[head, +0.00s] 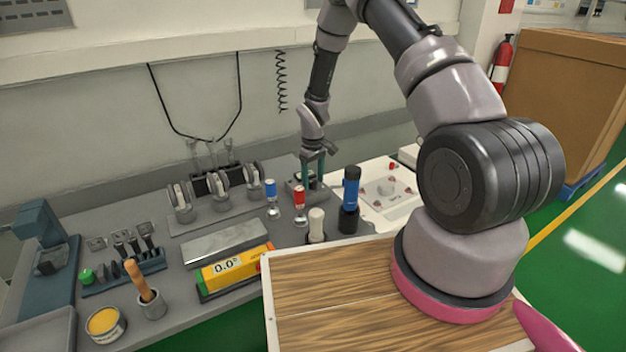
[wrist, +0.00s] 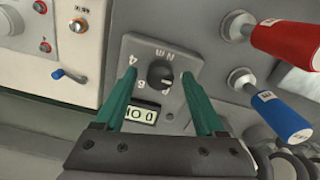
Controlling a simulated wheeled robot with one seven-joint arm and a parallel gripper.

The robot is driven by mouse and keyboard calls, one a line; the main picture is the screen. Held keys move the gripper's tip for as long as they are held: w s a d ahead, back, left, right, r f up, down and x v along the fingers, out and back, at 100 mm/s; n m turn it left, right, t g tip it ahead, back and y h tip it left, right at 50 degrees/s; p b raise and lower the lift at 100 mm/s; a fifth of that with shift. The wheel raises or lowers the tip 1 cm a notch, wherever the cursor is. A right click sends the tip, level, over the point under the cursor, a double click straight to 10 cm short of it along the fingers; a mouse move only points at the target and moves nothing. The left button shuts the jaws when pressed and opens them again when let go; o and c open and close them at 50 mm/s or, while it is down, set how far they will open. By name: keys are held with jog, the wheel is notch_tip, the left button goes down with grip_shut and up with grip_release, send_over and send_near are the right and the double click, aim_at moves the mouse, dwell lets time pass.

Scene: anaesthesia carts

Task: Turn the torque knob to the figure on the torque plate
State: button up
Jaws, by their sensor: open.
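The torque knob (wrist: 160,73) is a small dark round knob on a grey box (wrist: 180,50), marked N m with figures around it; 4 and 6 are readable. My gripper (wrist: 158,76) is open, its two green fingers on either side of the knob in the wrist view, with gaps to it. I cannot tell whether the tips reach down to its height. A white plate with black digits (wrist: 141,115) sits beside the knob, seen tilted; its figure is unclear. In the head view my gripper (head: 313,176) points down over the grey box (head: 296,192), and the knob is hidden.
A red-handled tool (head: 299,199) and blue-handled tool (head: 271,190) stand left of the box. A blue-and-black torch (head: 350,195) stands in front. A white panel with knobs (head: 372,205) lies to the right.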

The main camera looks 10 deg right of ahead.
notch_tip(320, 180, up, 11)
jog(key=shift+f, duration=0.2)
dwell(0.3)
notch_tip(320, 180, up, 14)
jog(key=m+t, duration=0.2)
send_over(313, 181)
jog(key=s+d, duration=0.2)
jog(key=s+d+r+m+t, duration=0.1)
jog(key=s+r, duration=0.2)
jog(key=r, duration=0.2)
jog(key=s+d+r+m, duration=0.1)
jog(key=s+r, duration=0.2)
jog(key=r, duration=0.3)
jog(key=s+r+m+t, duration=0.1)
jog(key=s+r+m, duration=0.1)
jog(key=s+r, duration=0.2)
jog(key=s+d+r+m+t+y, duration=0.1)
jog(key=s+r, duration=0.3)
jog(key=s, duration=0.6)
jog(key=s+d+r+m+t+y, duration=0.1)
jog(key=s+r+m+t, duration=0.1)
jog(key=s+r, duration=0.3)
jog(key=s+m, duration=0.1)
jog(key=s, duration=0.2)
